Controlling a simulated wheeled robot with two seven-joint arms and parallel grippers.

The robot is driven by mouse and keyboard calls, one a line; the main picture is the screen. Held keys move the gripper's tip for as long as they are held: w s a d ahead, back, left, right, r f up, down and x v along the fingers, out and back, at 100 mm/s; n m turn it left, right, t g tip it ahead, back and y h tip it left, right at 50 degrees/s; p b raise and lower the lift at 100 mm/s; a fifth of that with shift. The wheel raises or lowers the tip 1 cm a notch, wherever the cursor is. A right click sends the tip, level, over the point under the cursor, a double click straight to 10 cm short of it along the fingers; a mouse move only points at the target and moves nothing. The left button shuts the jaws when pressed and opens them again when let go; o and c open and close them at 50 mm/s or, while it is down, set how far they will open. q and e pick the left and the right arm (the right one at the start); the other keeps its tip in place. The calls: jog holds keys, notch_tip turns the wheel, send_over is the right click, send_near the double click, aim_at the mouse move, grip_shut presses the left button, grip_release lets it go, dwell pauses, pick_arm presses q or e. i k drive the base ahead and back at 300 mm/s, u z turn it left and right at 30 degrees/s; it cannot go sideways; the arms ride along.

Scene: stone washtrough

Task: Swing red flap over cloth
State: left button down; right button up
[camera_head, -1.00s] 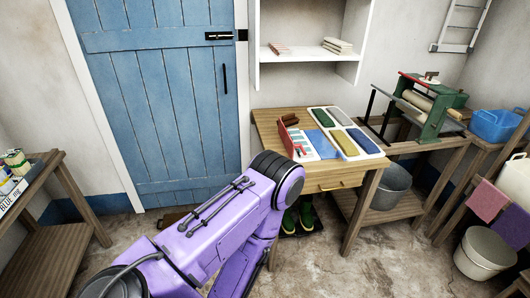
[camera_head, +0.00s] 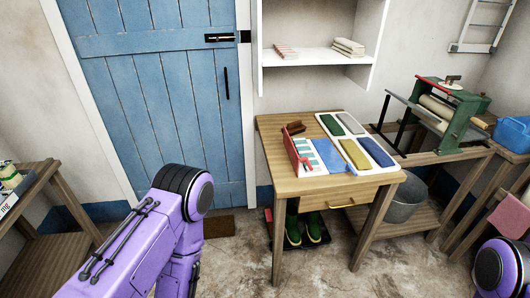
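The red flap (camera_head: 290,151) stands up steeply at the left end of a small board on the wooden table. Next to its foot is a white panel with teal stripes (camera_head: 308,156). A flat blue piece (camera_head: 331,154), which looks like the cloth, lies to the right of that panel. The flap is not over the blue piece. My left arm comes in at lower left and my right arm shows at the lower right corner. Neither gripper is in the frame, and no arm touches the flap.
A green-framed roller press (camera_head: 450,115) stands on a bench to the right. Bare floor lies before the table.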

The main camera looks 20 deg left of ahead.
aim_at(296, 160)
jog(key=u, duration=0.2)
jog(key=i, duration=1.05)
jog(key=z, duration=0.4)
